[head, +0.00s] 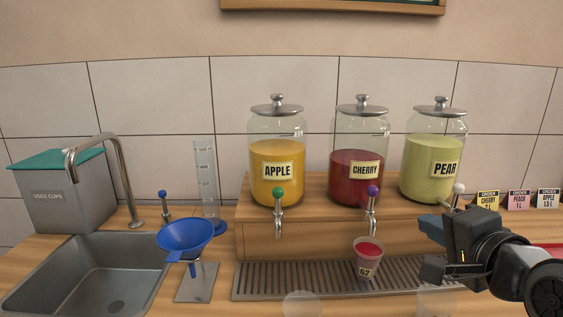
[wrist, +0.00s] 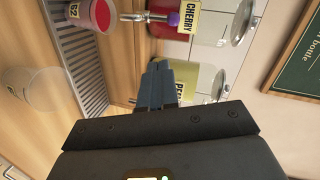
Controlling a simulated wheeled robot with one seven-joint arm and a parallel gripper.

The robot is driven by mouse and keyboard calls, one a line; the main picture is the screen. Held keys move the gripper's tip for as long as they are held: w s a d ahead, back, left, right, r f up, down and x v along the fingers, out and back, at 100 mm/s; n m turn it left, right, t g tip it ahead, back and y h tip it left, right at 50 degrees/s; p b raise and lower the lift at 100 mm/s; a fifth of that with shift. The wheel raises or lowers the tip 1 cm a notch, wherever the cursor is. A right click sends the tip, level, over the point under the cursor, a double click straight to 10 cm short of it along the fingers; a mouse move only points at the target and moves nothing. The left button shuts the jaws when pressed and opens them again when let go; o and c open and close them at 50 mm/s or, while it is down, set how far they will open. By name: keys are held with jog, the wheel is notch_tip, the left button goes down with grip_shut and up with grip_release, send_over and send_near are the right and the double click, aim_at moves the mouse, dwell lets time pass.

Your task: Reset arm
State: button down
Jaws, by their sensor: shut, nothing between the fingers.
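My gripper (head: 434,227) is at the right of the head view, in front of the pear dispenser's lower part. Its fingers are shut and empty; in the wrist view the closed fingers (wrist: 157,88) point toward the dispensers. A cup (head: 368,258) with red liquid and a "62" label stands on the drip tray below the cherry tap, apart from my gripper. The cup also shows in the wrist view (wrist: 94,14). The cherry dispenser (head: 357,165), apple dispenser (head: 277,170) and pear dispenser (head: 432,165) stand on a wooden shelf. My arm hides the pear tap's lower part.
Two clear empty cups (head: 302,304) (head: 437,301) stand at the front edge. The grey drip tray (head: 250,280) runs under the taps. A blue funnel (head: 185,236) on a stand, a measuring cylinder (head: 205,180), a sink (head: 85,280) and a used-cups bin (head: 62,195) are left. Order cards (head: 519,200) stand right.

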jog(key=s+f+n+h, duration=0.1)
jog(key=s+f+n, duration=0.7)
jog(key=s+f, duration=0.95)
jog(key=s+a+r+n, duration=0.1)
jog(key=s+a+n, duration=0.1)
jog(key=s, duration=1)
jog(key=s+a+r+n, duration=0.1)
jog(key=s+n, duration=0.3)
jog(key=s, duration=0.8)
jog(key=shift+a+r+n, duration=0.25)
jog(key=shift+a+n, duration=0.05)
jog(key=shift+a, duration=0.1)
